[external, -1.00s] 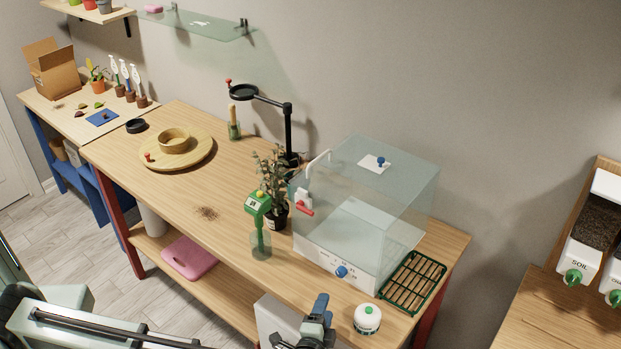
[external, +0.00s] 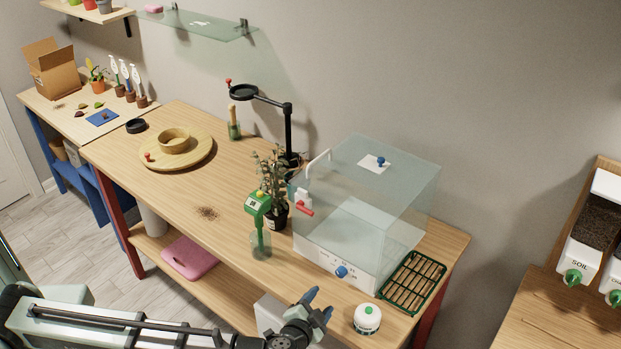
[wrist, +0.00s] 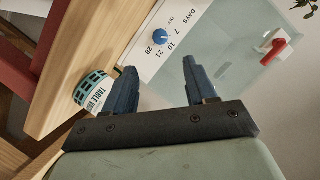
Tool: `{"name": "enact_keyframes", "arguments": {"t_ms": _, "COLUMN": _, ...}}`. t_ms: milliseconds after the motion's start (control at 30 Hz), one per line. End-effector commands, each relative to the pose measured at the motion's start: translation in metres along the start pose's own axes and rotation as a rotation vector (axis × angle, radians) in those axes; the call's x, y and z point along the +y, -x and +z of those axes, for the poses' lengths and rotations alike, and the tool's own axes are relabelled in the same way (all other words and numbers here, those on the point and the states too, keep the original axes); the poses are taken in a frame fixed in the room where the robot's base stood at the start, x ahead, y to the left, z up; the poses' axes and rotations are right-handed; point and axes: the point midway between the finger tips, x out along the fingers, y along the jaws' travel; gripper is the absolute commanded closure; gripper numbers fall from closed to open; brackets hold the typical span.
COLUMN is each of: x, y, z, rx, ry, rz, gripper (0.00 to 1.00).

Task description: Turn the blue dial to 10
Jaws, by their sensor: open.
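The blue dial (external: 341,271) is on the white front panel (external: 322,260) of a clear glass box (external: 365,205). In the wrist view the dial (wrist: 160,37) sits beside printed marks OFF, 7, 10, 21 and 28 under the word DAYS. A pale pointer mark on the dial is too small to read surely. My gripper (external: 318,304) is open and empty, in front of the panel and below the dial. In the wrist view its two blue fingers (wrist: 158,82) point towards the panel, with the dial ahead of them, apart from both.
A green slatted tray (external: 413,281) lies right of the box. A green meter (external: 259,213) and a potted plant (external: 273,190) stand to its left. A red-handled latch (external: 304,207) is on the box's left side.

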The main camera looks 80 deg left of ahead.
Motion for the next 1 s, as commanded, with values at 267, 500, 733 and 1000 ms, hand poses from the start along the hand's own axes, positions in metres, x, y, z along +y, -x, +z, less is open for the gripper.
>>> {"name": "enact_keyframes", "arguments": {"t_ms": 267, "x": 0.0, "y": -0.048, "z": 0.0, "rx": -0.002, "ry": -0.002, "rz": -0.002, "gripper": 0.44}}
{"name": "enact_keyframes", "arguments": {"t_ms": 500, "x": 0.001, "y": -0.089, "z": -0.001, "rx": -0.002, "ry": -0.003, "rz": -0.002, "gripper": 0.44}}
{"name": "enact_keyframes", "arguments": {"t_ms": 733, "x": 0.0, "y": -0.115, "z": -0.001, "rx": -0.001, "ry": -0.003, "rz": -0.002, "gripper": 0.44}}
{"name": "enact_keyframes", "arguments": {"t_ms": 1000, "x": 0.0, "y": -0.125, "z": 0.0, "rx": 0.0, "ry": -0.003, "rz": -0.001, "gripper": 0.44}}
